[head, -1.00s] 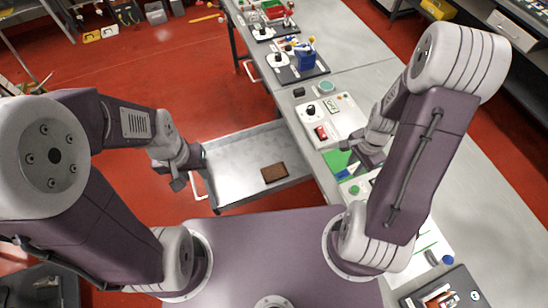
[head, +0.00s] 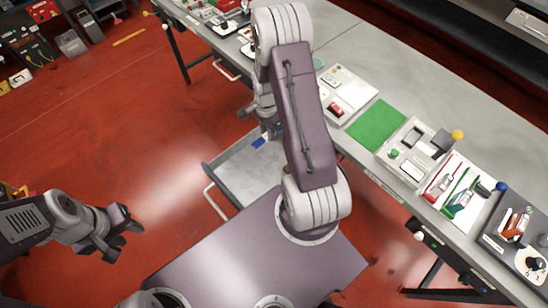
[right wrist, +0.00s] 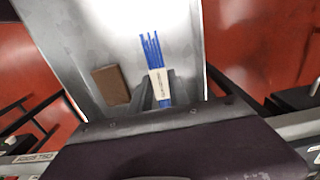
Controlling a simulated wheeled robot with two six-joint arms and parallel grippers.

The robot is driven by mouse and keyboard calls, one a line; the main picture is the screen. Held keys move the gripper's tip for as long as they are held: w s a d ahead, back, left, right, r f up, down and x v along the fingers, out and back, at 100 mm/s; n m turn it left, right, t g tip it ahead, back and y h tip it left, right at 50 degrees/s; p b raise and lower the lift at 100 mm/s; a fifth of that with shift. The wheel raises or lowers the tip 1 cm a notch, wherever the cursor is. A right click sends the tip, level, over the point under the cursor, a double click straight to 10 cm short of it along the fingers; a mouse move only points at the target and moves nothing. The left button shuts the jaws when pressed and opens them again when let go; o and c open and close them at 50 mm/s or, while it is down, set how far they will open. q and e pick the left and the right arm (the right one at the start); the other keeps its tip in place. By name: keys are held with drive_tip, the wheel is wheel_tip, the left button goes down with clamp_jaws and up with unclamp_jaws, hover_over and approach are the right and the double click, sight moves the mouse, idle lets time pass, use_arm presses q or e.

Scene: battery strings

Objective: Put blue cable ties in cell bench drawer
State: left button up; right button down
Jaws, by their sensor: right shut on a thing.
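The blue cable ties (right wrist: 153,52) are a thin bundle with a pale band, held between my right gripper's fingers (right wrist: 158,92) in the right wrist view. Blue ends of the cable ties (head: 258,143) also show in the head view. My right gripper (head: 268,130) is over the open cell bench drawer (head: 228,167), partly hidden by my arm. Whether the ties touch the drawer floor, I cannot tell. A brown block (right wrist: 111,85) lies in the drawer beside them. My left gripper (head: 122,232) is open and empty over the red floor, left of the drawer.
The grey bench holds a green mat (head: 377,125), a white device panel (head: 345,93), another panel with a yellow knob (head: 412,150) and a dark tray (head: 515,240). The drawer's handle (head: 215,203) faces left. Open red floor lies left of the drawer.

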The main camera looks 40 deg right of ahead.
drive_tip(key=shift+s+d+f, duration=0.3)
drive_tip(key=shift+f, duration=0.05)
hover_over(269, 152)
wheel_tip(269, 152, down, 5)
drive_tip(key=shift+r, duration=0.1)
drive_tip(key=shift+w+d+f, duration=0.1)
drive_tip(key=shift+f, duration=2.45)
drive_tip(key=c, duration=1.2)
unclamp_jaws()
drive_tip(key=shift+c, duration=0.2)
wheel_tip(269, 152, up, 12)
drive_tip(key=shift+r, duration=0.2)
drive_tip(key=s+a+r+n+t, duration=0.1)
drive_tip(key=s+a+r+n, duration=0.8)
drive_tip(key=n, duration=0.7)
drive_tip(key=a+r, duration=0.2)
drive_tip(key=a, duration=0.2)
drive_tip(key=shift+s+a+n, duration=0.25)
drive_tip(key=shift+a+n, duration=0.05)
drive_tip(key=shift+n, duration=0.1)
